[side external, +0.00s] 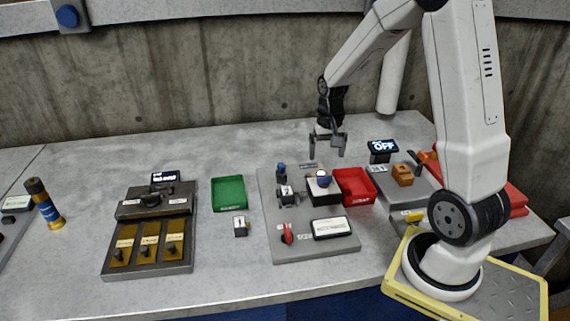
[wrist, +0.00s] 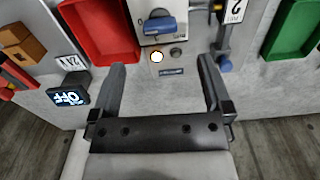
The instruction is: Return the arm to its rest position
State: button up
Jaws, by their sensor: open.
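My gripper (side external: 327,146) hangs above the back edge of the grey panel in the middle of the table. In the wrist view my gripper (wrist: 162,80) has its two dark fingers wide apart with nothing between them. My arm reaches from its base at the right. The grey panel (side external: 305,247) lies under and in front of the gripper, apart from it. It carries a box with a blue knob (side external: 323,180), a red switch (side external: 287,234) and a white display (side external: 331,228). The blue knob also shows in the wrist view (wrist: 160,23).
A green tray (side external: 228,193) and a red tray (side external: 353,186) flank the panel. A small display reading OFF (side external: 382,146) and an orange block (side external: 402,174) stand at right. A numbered cube (side external: 240,227) and a box with brass plates (side external: 150,245) are left. Air around the gripper looks clear.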

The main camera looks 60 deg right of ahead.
jog(key=shift+a, duration=0.1)
jog(key=s+a+n+t, duration=0.2)
jog(key=s+a+n, duration=0.3)
jog(key=a, duration=1.4)
jog(key=n, duration=0.4)
jog(key=shift+a+f+t, duration=0.15)
jog(key=shift+f+t, duration=0.1)
jog(key=shift+t, duration=0.05)
